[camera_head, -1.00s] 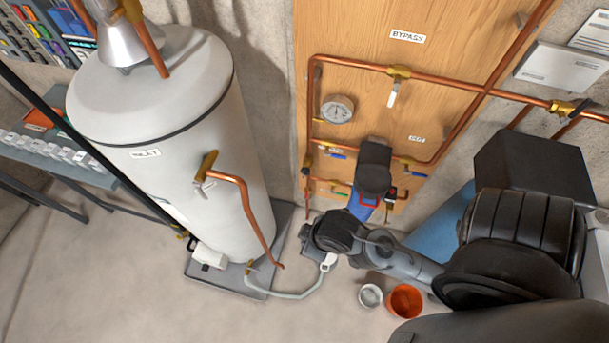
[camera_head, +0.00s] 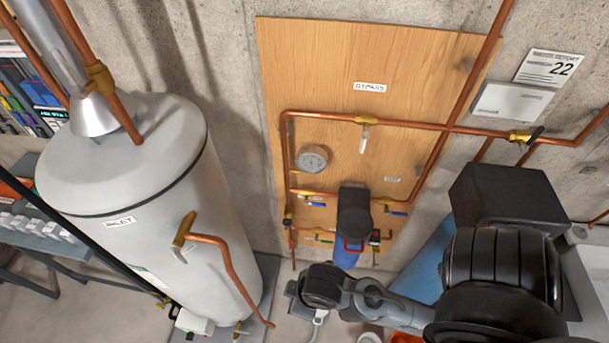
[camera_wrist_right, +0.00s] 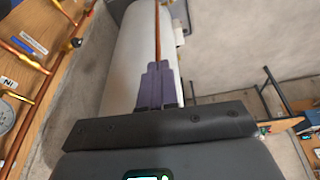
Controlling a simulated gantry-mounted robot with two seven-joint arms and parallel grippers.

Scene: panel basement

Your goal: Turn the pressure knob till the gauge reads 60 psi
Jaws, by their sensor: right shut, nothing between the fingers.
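Part of a gauge also shows at the left edge of the right wrist view (camera_wrist_right: 6,116). I cannot make out the pressure knob for certain. A dark-topped blue canister (camera_head: 346,253) hangs on the pipework below and right of the gauge. My right arm reaches in below it. In the right wrist view, my right gripper (camera_wrist_right: 157,68) is shut and empty, with its fingers together, apart from the panel. My left gripper is not in view.
The wooden panel (camera_head: 420,70) carries copper pipes and valves, including a white-handled bypass valve (camera_head: 364,138). A large white tank (camera_head: 160,220) stands left, with a copper pipe (camera_head: 235,265) on its front. A black box (camera_head: 510,205) is at right. Bare floor shows between tank and panel.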

